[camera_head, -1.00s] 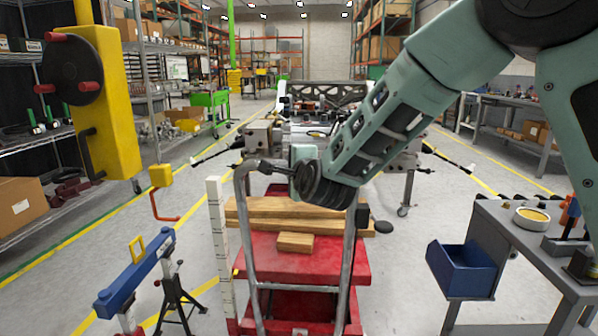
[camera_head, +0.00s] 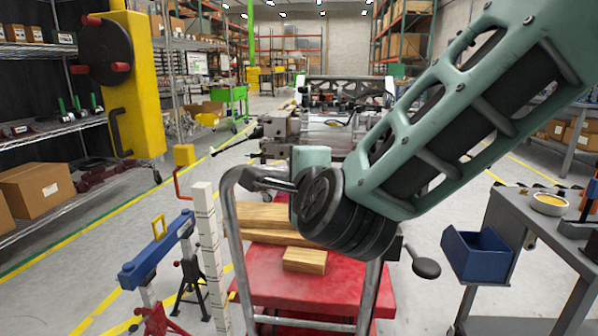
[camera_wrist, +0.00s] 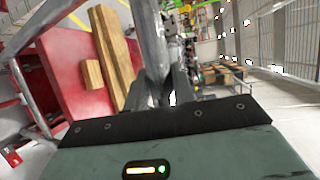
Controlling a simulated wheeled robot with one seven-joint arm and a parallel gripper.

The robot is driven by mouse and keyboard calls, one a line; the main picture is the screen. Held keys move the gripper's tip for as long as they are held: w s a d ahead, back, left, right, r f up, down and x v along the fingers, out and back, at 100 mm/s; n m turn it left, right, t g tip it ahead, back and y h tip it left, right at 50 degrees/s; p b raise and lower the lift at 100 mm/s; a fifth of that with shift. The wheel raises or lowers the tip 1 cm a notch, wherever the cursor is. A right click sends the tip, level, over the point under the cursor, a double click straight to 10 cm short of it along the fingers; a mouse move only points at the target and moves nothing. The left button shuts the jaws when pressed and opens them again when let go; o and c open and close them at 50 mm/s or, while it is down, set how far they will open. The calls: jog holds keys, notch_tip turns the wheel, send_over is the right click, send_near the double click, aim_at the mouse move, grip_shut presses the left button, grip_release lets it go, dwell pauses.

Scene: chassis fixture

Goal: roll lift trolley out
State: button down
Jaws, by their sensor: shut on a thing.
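The red lift trolley (camera_head: 345,285) stands in front of me with its grey tubular handle (camera_head: 231,235) facing me. Wood blocks (camera_head: 304,260) lie on its red top; they also show in the wrist view (camera_wrist: 116,45). My gripper (camera_head: 268,178) is shut on the top bar of the handle, near its left bend. In the wrist view my gripper (camera_wrist: 172,92) has its fingers against the grey tube (camera_wrist: 150,40). My forearm hides the right part of the handle's top. The trolley's wheels are not in view.
A chassis (camera_head: 335,130) on a fixture stands behind the trolley, partly hidden by my arm. A white marked post (camera_head: 210,255) and blue stand (camera_head: 155,250) are close on the left. A grey workbench (camera_head: 545,225) with a blue bin (camera_head: 476,254) is on the right.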

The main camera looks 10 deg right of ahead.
jog(key=shift+s+a+f, duration=0.1)
jog(key=shift+s+f, duration=0.1)
jog(key=shift+f, duration=0.3)
jog(key=c, duration=1.2)
grip_release()
jog(key=shift+w, duration=0.1)
jog(key=shift+o, duration=0.2)
jog(key=shift+r, duration=0.15)
jog(key=shift+s+r, duration=0.1)
jog(key=shift+s, duration=0.1)
jog(key=s+d+r, duration=0.1)
jog(key=s+r, duration=0.1)
jog(key=s, duration=0.9)
jog(key=shift+s, duration=0.2)
